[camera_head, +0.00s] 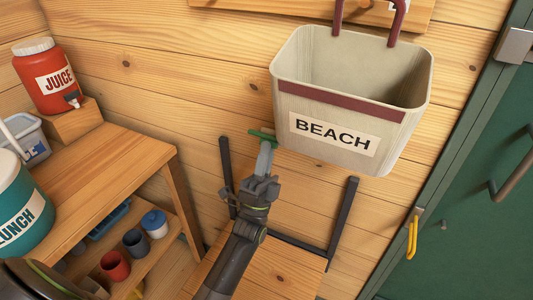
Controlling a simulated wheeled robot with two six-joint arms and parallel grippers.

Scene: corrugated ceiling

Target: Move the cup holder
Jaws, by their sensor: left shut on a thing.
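My left gripper (264,158) reaches up from the bottom middle, its fingertips just left of the bin's lower left corner. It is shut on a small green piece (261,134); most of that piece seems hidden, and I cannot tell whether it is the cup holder. No other thing is clearly a cup holder. On the lower shelf at left are a red cup (115,266), a blue-grey cup (136,243) and a white container with a blue lid (155,223). My right gripper is not in view.
A beige BEACH bin (333,134) is at the plank wall, close to the gripper. A wooden table (110,160) at left bears a red juice jug (45,76) and a teal lunch jug (20,205). A green door (475,205) with a handle is at right.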

